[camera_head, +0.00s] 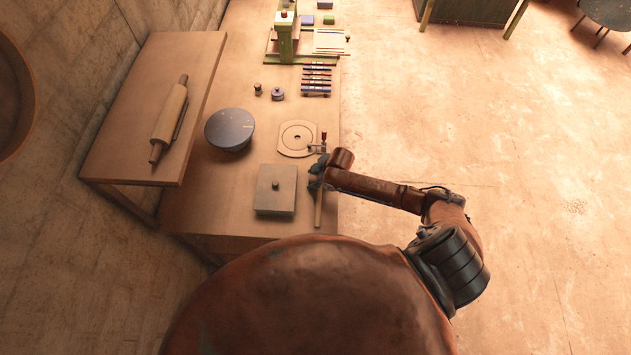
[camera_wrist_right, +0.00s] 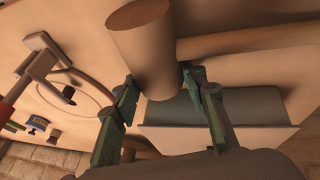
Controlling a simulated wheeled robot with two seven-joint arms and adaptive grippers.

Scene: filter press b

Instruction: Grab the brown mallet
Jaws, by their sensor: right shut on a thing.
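The brown mallet shows in the right wrist view as a thick cylindrical head (camera_wrist_right: 143,45) with a lighter handle (camera_wrist_right: 255,42) running to the right. My right gripper (camera_wrist_right: 165,92) has its green fingers on either side of the head and is shut on it. In the head view my right gripper (camera_head: 316,175) is at the table's right edge, and the handle (camera_head: 318,210) points from it toward me. The gripper hides most of the head there. I cannot tell whether the mallet touches the table. My left gripper is out of view.
A grey block with a knob (camera_head: 275,190) lies just left of the mallet. A round grey-topped object (camera_head: 229,128) and a rolling pin (camera_head: 170,115) stand further left. Open floor is right.

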